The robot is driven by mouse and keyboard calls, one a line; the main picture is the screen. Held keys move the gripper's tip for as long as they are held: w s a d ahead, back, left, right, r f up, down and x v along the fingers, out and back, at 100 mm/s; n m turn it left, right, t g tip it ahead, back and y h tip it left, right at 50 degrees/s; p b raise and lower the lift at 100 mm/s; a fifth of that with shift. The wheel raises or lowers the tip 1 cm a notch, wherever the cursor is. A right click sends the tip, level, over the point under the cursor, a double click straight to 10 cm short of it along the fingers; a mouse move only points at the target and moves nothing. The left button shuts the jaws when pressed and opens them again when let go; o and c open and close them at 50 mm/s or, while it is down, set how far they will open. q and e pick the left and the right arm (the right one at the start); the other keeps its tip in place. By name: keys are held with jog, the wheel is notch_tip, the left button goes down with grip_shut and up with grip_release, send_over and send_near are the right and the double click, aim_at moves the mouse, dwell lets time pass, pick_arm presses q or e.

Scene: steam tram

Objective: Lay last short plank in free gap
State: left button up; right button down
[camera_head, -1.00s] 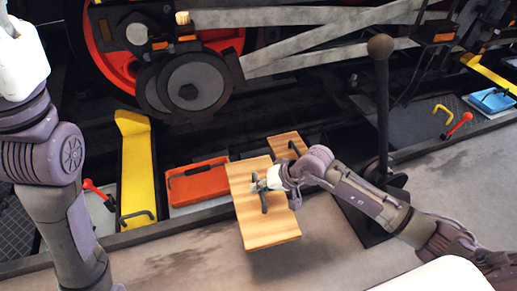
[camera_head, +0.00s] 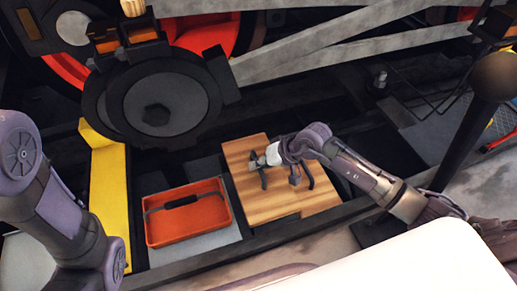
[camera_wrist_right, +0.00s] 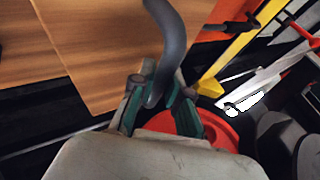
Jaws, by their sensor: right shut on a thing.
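The short wooden plank (camera_head: 246,190) has a dark bar handle, and my right gripper (camera_head: 264,161) is shut on that handle. In the right wrist view the gripper (camera_wrist_right: 157,98) closes around the handle over the broad plank (camera_wrist_right: 110,55). A second wooden plank (camera_head: 322,196) with its own handle lies close beside it on the right. The planks are over the dark sunken strip beside the machine. I cannot tell whether the held plank rests or hovers. The free gap is not clearly visible under the planks. My left arm is at the left; its gripper is out of view.
An orange-red tray (camera_head: 222,220) with a dark handle stands left of the planks. A yellow panel (camera_head: 108,190) is further left. A black lever with a round knob (camera_head: 496,76) rises at the right.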

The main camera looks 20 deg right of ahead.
jog(key=shift+w, duration=0.1)
jog(key=shift+f+b, duration=0.4)
jog(key=shift+f, duration=0.15)
jog(key=shift+f+b, duration=1.3)
jog(key=shift+f, duration=0.85)
jog(key=shift+f+b, duration=1.15)
jog(key=shift+f, duration=1.1)
jog(key=shift+f, duration=0.15)
jog(key=c, duration=1.1)
grip_release()
